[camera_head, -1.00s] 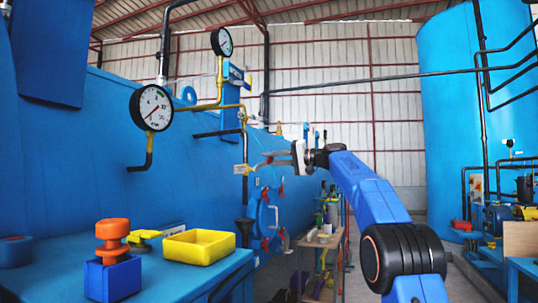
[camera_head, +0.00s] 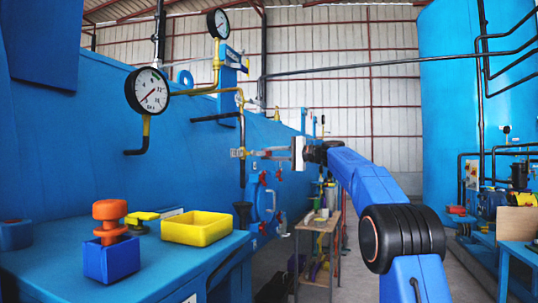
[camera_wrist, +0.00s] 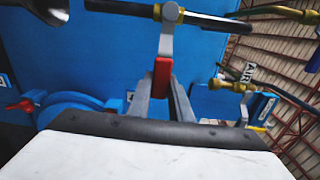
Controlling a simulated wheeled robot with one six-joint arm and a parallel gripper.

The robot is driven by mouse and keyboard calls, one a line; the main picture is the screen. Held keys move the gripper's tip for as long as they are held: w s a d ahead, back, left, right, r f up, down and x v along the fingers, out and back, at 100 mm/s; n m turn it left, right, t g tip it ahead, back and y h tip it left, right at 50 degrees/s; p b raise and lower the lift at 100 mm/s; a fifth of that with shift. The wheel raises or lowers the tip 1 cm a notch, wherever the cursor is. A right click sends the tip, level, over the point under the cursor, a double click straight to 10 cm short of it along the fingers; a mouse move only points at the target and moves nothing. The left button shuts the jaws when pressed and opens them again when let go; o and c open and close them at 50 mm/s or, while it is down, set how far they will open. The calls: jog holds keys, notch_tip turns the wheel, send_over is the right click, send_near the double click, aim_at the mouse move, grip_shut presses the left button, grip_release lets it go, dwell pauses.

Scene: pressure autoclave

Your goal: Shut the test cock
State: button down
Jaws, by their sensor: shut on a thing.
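In the wrist view, a small cock has a brass body (camera_wrist: 171,14), a grey lever (camera_wrist: 166,42) and a red grip (camera_wrist: 161,76). I take it for the test cock; no label on it can be read. Its lever lies roughly across the line of the dark pipe at its body. My gripper (camera_wrist: 161,92) has its two grey fingers on either side of the red grip and is shut on it. In the head view, my gripper (camera_head: 262,153) reaches left to the vertical pipe beside the blue vessel; the cock is too small there to make out clearly.
A second brass valve (camera_wrist: 228,86) with an AIR tag stands right of my fingers. A red handle (camera_wrist: 20,105) shows at lower left. Pressure gauges (camera_head: 147,91) project from the blue vessel. A yellow tray (camera_head: 197,228) and orange knob (camera_head: 110,217) are on the blue bench.

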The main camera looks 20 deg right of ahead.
jog(key=shift+f, duration=0.15)
jog(key=c, duration=1.6)
grip_release()
jog(key=shift+d, duration=0.1)
jog(key=shift+s+d, duration=0.25)
jog(key=shift+d, duration=0.1)
jog(key=v, duration=1.6)
jog(key=shift+s+d, duration=0.15)
jog(key=shift+d, duration=0.05)
